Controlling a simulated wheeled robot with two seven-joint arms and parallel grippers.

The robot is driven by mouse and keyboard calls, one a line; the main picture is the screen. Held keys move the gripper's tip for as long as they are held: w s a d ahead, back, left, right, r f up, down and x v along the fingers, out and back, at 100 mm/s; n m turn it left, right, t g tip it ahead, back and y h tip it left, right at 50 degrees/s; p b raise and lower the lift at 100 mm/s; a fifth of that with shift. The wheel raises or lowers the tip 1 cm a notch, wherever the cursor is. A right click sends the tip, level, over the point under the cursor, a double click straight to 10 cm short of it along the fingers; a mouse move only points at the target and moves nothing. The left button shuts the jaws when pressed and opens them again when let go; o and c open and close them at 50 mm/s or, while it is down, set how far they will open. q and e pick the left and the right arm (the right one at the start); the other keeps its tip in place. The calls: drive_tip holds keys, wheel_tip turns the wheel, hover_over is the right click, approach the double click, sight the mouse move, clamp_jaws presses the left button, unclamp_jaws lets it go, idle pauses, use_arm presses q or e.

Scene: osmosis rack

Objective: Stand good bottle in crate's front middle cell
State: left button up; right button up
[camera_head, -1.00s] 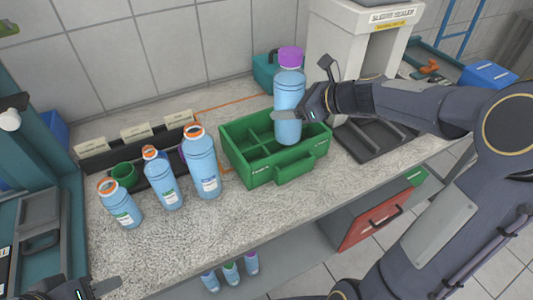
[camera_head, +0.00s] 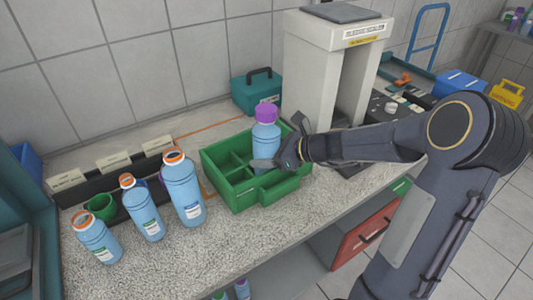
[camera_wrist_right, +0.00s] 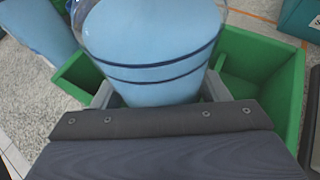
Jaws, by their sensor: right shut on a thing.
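The blue bottle with a purple cap (camera_head: 265,133) stands upright within the green crate (camera_head: 228,192), its lower part hidden by my gripper and the crate's front side. I cannot tell which cell it is in or whether it touches the floor. My right gripper (camera_head: 270,162) comes in from the right and is shut around the bottle's body. In the right wrist view the bottle (camera_wrist_right: 150,40) fills the space between the fingers (camera_wrist_right: 160,95), with green crate walls (camera_wrist_right: 272,75) on both sides. The crate's left cells look empty. My left gripper is not in view.
Several orange-topped blue bottles (camera_head: 181,190) stand left of the crate on the speckled counter (camera_head: 180,250). A green cup (camera_head: 100,206) is behind them. A teal box (camera_head: 257,92) and a grey sealer machine (camera_head: 315,75) stand behind the crate.

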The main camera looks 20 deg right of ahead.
drive_tip(key=shift+r, duration=0.15)
drive_tip(key=o, duration=1.6)
drive_tip(key=shift+f, duration=0.2)
drive_tip(key=shift+r, duration=0.15)
drive_tip(key=shift+s+d+r, duration=0.1)
drive_tip(key=shift+s+d, duration=0.05)
drive_tip(key=v, duration=1.1)
drive_tip(key=s+a+r+n+g+h, duration=0.15)
drive_tip(key=s+a+n+g, duration=0.25)
drive_tip(key=s+a+n, duration=0.8)
drive_tip(key=s+f+n+h, duration=0.1)
drive_tip(key=s+n, duration=0.2)
drive_tip(key=n, duration=0.1)
drive_tip(key=s+f+n+h, duration=0.1)
drive_tip(key=s+n, duration=0.2)
drive_tip(key=n, duration=0.2)
drive_tip(key=s+f+n+h, duration=0.1)
drive_tip(key=s+f+n, duration=0.1)
drive_tip(key=n, duration=0.3)
drive_tip(key=shift+s+d, duration=0.2)
drive_tip(key=shift+s, duration=0.4)
